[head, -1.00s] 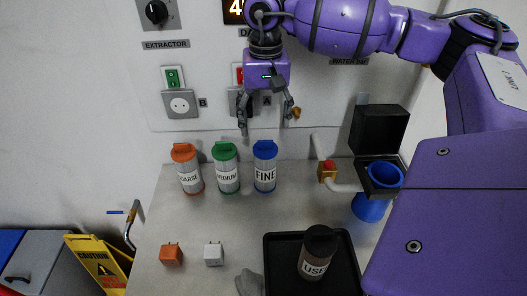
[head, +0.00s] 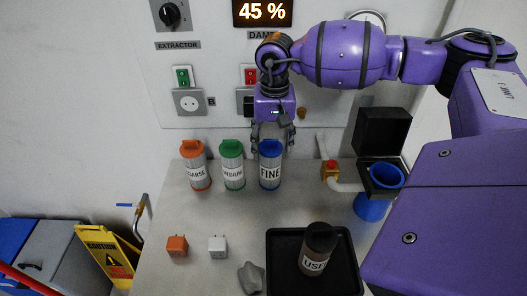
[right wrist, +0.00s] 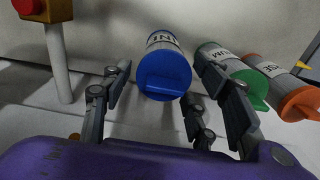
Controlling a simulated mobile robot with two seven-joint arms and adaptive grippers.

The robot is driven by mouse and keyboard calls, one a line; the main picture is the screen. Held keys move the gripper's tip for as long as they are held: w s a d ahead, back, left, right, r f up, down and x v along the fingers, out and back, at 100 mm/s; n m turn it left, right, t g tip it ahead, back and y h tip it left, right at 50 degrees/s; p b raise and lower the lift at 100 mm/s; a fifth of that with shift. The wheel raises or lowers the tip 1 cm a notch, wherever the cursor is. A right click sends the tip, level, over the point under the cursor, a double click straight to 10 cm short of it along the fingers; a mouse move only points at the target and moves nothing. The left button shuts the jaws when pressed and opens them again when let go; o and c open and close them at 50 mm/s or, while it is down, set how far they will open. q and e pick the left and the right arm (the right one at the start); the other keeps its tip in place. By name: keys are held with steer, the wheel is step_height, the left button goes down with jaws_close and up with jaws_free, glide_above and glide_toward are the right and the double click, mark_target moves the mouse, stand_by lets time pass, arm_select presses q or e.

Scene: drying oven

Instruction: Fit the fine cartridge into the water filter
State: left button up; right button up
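The fine cartridge (head: 270,172), clear with a blue cap and a FINE label, stands upright on the bench at the right end of the cartridge row. My right gripper (head: 271,146) is open just above and behind it, its fingers beside the blue cap. In the right wrist view the fine cartridge (right wrist: 165,68) lies between the spread fingers (right wrist: 150,95), with no clear contact. The water filter (head: 381,180) is at the right, its black lid raised and its blue housing open at the top. My left gripper is not in view.
The medium cartridge (head: 232,172) and coarse cartridge (head: 195,172) stand left of the fine one. A used cartridge (head: 316,252) stands on a black tray (head: 280,283) in front. A red-knobbed valve (head: 330,171) and pipe lie between the fine cartridge and the filter. Two small plugs (head: 217,247) sit at front left.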

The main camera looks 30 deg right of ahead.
steer(key=c, duration=0.5)
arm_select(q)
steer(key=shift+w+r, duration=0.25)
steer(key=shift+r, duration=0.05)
arm_select(e)
jaws_close()
steer(key=shift+r, duration=0.15)
